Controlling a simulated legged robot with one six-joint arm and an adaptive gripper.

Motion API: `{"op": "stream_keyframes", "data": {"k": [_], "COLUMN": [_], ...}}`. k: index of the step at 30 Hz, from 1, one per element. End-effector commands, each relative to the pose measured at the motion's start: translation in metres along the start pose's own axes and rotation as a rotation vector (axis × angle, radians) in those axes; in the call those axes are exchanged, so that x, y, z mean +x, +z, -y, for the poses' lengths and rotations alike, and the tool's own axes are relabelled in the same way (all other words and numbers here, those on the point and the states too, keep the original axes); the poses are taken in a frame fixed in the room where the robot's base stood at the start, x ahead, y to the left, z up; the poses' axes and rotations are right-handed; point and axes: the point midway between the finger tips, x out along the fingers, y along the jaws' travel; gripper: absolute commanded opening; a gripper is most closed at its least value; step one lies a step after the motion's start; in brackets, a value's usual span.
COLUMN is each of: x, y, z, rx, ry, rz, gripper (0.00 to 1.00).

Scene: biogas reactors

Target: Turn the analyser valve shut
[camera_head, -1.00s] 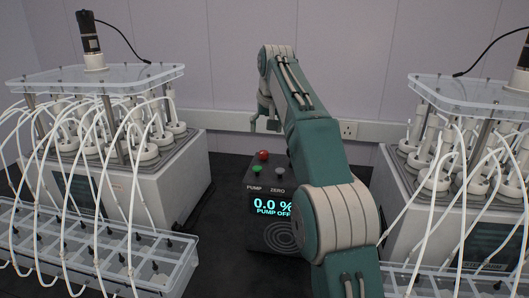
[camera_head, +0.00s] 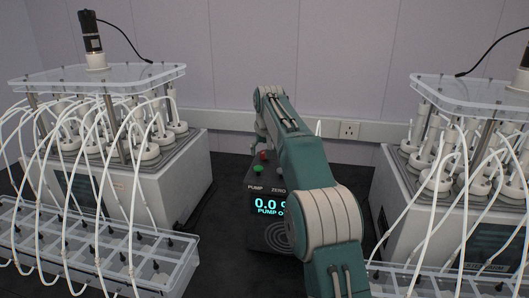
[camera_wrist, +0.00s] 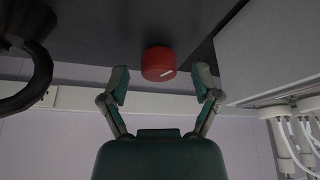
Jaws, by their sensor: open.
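The analyser (camera_head: 262,235) is a dark box with a lit display reading "0.0" and "PUMP O", its right part hidden behind my arm. A red valve knob (camera_head: 264,155) shows at its far end, partly hidden. In the wrist view the round red knob (camera_wrist: 158,64) carries a white mark line, slanting slightly. My gripper (camera_wrist: 161,76) is open, with one fingertip on each side of the knob and a gap on both sides. In the head view my gripper is mostly hidden by the arm, close to the knob.
A green button (camera_head: 257,169) sits by the PUMP label. Reactor units with white tubes stand at left (camera_head: 150,180) and right (camera_head: 420,205). A clear tray (camera_head: 90,245) is at front left. A black curved part (camera_wrist: 30,65) is in the wrist view.

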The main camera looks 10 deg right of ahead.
Motion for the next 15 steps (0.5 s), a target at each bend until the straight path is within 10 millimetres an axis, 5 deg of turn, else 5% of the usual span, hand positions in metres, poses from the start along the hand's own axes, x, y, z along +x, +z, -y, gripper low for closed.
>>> {"op": "stream_keyframes", "data": {"k": [9,15], "x": [0.0043,0.0044], "y": [0.0,0.0], "z": [-0.0001,0.0], "rx": [0.0,0.0], "ry": [0.0,0.0], "rz": [-0.001,0.0], "gripper": [0.8,0.0]}}
